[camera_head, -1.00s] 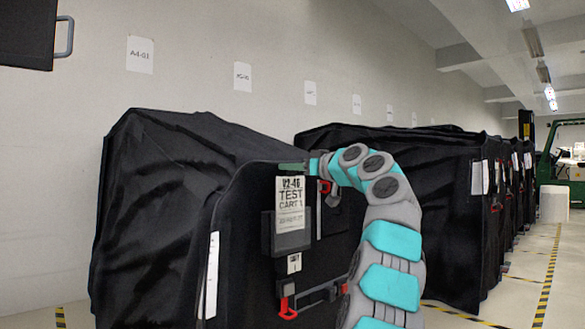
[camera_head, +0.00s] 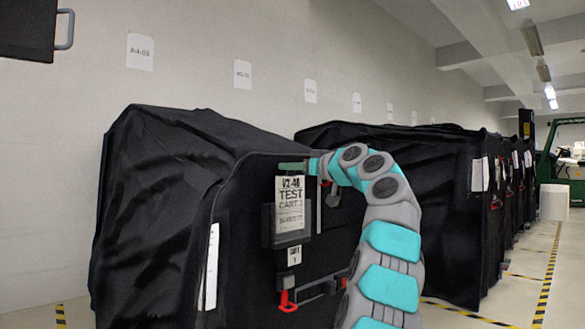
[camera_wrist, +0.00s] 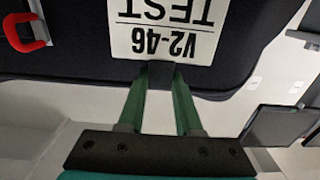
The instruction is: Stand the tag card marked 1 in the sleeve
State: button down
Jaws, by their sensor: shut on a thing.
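My gripper (camera_head: 293,167) is shut on the top of a white tag card (camera_head: 289,200), which reads V2-46 TEST CART 1. The card hangs upright against the front of the nearest black-covered cart. The sleeve (camera_head: 268,230) is a dark pocket on that cart. The card's lower part lies within the sleeve's outline; I cannot tell for sure whether it is inside or in front. In the wrist view my green fingers (camera_wrist: 161,76) meet at a dark tab on the card (camera_wrist: 170,35), whose print appears upside down. The card's lower part is out of that view.
A small white label (camera_head: 294,256) sits below the sleeve on the cart (camera_head: 170,200). A red-ended latch (camera_head: 287,301) is lower down. A white strip (camera_head: 211,268) hangs at left. More covered carts (camera_head: 430,200) stand behind at right. The marked aisle (camera_head: 530,270) is clear.

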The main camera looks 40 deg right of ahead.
jog(key=shift+f+b, duration=0.65)
jog(key=shift+f, duration=0.2)
jog(key=c, duration=0.5)
grip_release()
jog(key=s, duration=0.7)
jog(key=shift+s+d, duration=0.3)
jog(key=shift+s, duration=0.1)
jog(key=shift+s, duration=0.1)
